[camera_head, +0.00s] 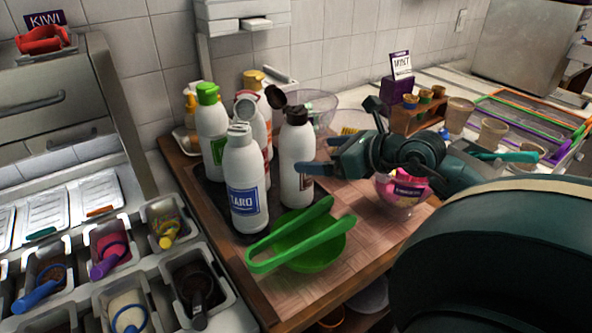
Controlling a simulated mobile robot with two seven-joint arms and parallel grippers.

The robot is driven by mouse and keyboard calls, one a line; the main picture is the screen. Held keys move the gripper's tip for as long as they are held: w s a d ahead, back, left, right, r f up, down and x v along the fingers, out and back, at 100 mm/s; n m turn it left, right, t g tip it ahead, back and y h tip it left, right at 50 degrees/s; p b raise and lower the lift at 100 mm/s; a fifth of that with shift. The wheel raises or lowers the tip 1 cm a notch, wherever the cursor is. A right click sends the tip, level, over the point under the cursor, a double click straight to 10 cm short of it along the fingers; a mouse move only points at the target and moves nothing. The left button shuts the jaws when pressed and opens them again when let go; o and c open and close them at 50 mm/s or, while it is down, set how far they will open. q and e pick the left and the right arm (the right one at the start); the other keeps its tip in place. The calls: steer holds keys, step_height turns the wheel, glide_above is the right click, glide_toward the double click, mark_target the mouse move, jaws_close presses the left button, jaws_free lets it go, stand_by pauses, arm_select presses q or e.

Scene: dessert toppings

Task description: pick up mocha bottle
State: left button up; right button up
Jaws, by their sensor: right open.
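A white bottle with a dark brown flip cap (296,152) stands upright at the right of the bottle group on the wooden counter; it seems to be the mocha bottle. Its label is mostly turned away and I cannot read it. My right gripper (318,156) comes in from the right with its jaws open. One finger reaches across the bottle's front right side at mid-height, and the other shows less clearly beside it. I cannot tell whether a finger touches the bottle. My left gripper is not in view.
A TARO bottle (243,190) stands close left, with a green-capped bottle (211,130) and others behind. Green tongs (303,236) lie over a green bowl (318,257) in front. A pink cup (403,193) stands below my right arm. Topping bins (110,245) fill the lower left.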

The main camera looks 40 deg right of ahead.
mark_target(298, 152)
steer(key=shift+p+x, duration=0.45)
steer(key=shift+x, duration=2.95)
steer(key=shift+s+a, duration=0.1)
steer(key=shift+a, duration=0.05)
steer(key=c, duration=1)
steer(key=shift+r, duration=0.25)
steer(key=shift+c, duration=0.2)
